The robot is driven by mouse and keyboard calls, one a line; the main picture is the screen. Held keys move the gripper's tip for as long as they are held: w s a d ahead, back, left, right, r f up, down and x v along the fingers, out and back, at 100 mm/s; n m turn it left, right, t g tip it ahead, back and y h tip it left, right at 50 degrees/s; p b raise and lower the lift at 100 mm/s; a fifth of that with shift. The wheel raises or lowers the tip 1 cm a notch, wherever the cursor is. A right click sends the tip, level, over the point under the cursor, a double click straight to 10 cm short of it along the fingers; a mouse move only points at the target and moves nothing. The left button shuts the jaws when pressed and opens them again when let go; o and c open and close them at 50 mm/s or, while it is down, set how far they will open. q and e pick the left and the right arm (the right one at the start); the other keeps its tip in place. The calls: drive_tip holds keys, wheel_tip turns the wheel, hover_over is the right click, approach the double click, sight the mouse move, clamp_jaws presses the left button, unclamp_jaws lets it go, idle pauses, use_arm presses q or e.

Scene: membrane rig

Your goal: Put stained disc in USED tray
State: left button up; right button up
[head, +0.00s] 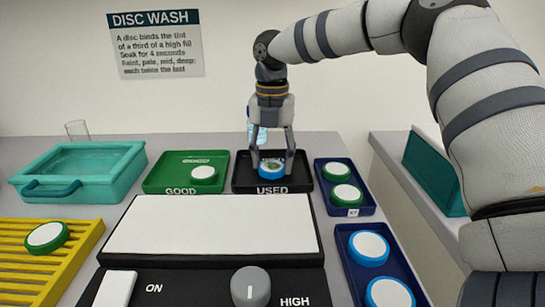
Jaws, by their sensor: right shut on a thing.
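The black USED tray (298,184) lies at the back of the table, right of the green GOOD tray. My right gripper (270,166) points down over it, its fingers on either side of a blue-rimmed disc (271,173). The disc is at the tray, low in it; I cannot tell whether it touches the floor. Its top looks greenish and is partly hidden by the gripper. My left gripper is not in view.
A teal basin (130,180) and a glass (77,130) stand at left. A yellow rack (30,270) holds a green-rimmed disc (47,237). A black device with a white panel (210,224) and knob fills the front. Blue trays (345,211) with discs lie at right.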

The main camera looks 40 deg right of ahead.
sight(272, 165)
drive_tip(key=o, duration=1.1)
drive_tip(key=shift+f, duration=0.1)
drive_tip(key=shift+o, duration=0.2)
wheel_tip(272, 165, up, 12)
